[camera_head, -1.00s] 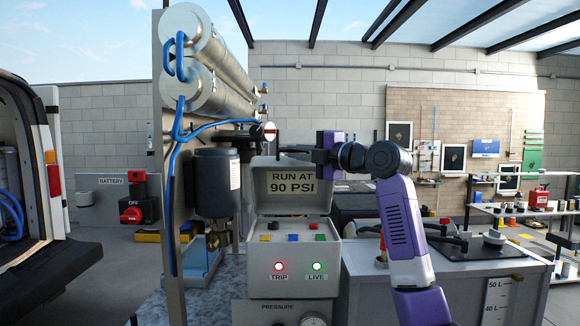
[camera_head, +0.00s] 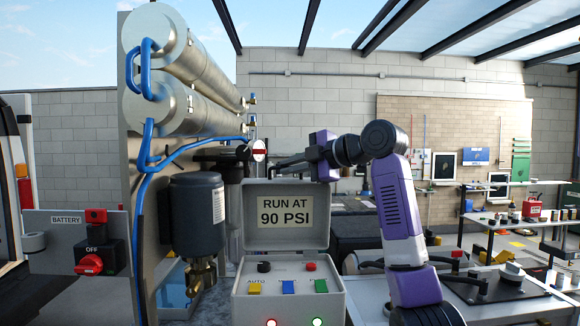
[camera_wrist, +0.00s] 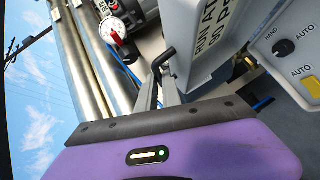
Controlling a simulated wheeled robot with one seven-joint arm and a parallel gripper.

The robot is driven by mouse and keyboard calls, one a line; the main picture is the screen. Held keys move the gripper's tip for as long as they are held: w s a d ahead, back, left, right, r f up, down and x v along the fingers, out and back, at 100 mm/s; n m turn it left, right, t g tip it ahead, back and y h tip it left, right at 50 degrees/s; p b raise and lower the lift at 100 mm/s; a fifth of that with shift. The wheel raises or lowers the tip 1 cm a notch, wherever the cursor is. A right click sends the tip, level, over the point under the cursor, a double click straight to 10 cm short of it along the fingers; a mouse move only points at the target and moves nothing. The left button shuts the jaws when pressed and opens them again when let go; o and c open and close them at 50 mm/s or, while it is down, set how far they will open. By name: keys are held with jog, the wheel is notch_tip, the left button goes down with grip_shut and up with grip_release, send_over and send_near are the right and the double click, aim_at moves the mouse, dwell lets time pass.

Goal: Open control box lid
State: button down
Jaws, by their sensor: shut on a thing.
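The control box (camera_head: 288,308) stands in front of me in the head view. Its grey lid (camera_head: 285,244) stands raised, with the "RUN AT 90 PSI" label facing me and the button panel (camera_head: 270,272) uncovered. My purple gripper (camera_head: 285,163) is at the lid's top edge, reaching in from the right. In the wrist view, the lid (camera_wrist: 185,68) is just right of my fingers (camera_wrist: 160,92), and they are shut on the black lid handle (camera_wrist: 165,57). The fingertips partly hide the handle.
Steel membrane tubes (camera_head: 190,80), blue hoses and a dark motor (camera_head: 195,215) stand close left of the box. A gauge (camera_head: 258,150) is behind the lid. A battery switch (camera_head: 92,262) is at far left. A bench (camera_head: 480,300) lies at right.

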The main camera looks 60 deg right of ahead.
jog(key=shift+a+r, duration=0.1)
jog(key=shift+r, duration=0.5)
jog(key=c, duration=1.5)
grip_release()
jog(key=shift+f, duration=0.2)
jog(key=shift+s+f, duration=0.1)
jog(key=b+v, duration=0.3)
jog(key=v, duration=0.4)
jog(key=shift+s, duration=0.35)
